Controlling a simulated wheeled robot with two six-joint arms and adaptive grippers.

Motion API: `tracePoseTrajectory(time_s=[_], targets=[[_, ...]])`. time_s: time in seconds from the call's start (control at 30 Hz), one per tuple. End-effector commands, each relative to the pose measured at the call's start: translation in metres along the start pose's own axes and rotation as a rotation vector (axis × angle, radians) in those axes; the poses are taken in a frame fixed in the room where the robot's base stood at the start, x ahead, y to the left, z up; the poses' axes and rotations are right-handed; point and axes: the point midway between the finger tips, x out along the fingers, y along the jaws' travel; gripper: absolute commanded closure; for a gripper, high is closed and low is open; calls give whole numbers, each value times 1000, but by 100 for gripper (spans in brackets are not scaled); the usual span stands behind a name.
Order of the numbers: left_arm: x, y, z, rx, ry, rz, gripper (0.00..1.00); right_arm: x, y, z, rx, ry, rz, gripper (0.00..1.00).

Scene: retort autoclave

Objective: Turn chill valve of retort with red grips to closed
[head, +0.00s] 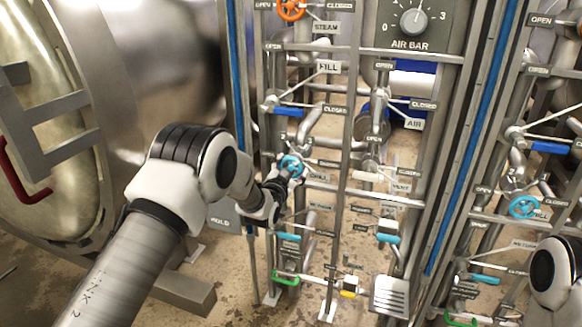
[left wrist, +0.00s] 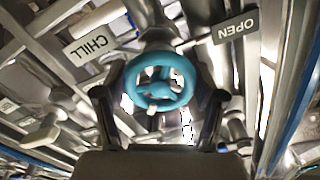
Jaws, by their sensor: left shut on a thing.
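The chill valve is a small blue handwheel (head: 291,165) on the pipe rack beside the retort whose door has a red grip (head: 20,168). My left gripper (head: 277,188) is at this wheel and is shut on it. In the left wrist view the wheel (left wrist: 160,66) sits between the two fingers (left wrist: 159,112), with a pale mark on its lower rim. A CHILL plate (left wrist: 91,50) and an OPEN plate (left wrist: 236,28) show upside down behind it. My right gripper is out of view; only part of that arm shows at lower right.
An orange handwheel (head: 291,8) labelled STEAM is above, and blue lever valves (head: 289,111) are between. An AIR BAR dial (head: 413,21) is at top. A second rack at right has another blue wheel (head: 524,207). Steel posts (head: 345,150) stand close to my left gripper.

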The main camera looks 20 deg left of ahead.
Motion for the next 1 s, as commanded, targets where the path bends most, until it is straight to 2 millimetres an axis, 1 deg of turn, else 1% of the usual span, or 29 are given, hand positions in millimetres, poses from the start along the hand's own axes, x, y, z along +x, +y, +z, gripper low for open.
tracePoseTrajectory(time_s=[0.6,0.8,1.0], targets=[[0,-1,-1,571,2,-2,65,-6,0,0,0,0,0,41],[0,-1,-1,714,2,-2,65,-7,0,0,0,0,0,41],[0,-1,-1,806,2,-1,65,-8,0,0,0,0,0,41]])
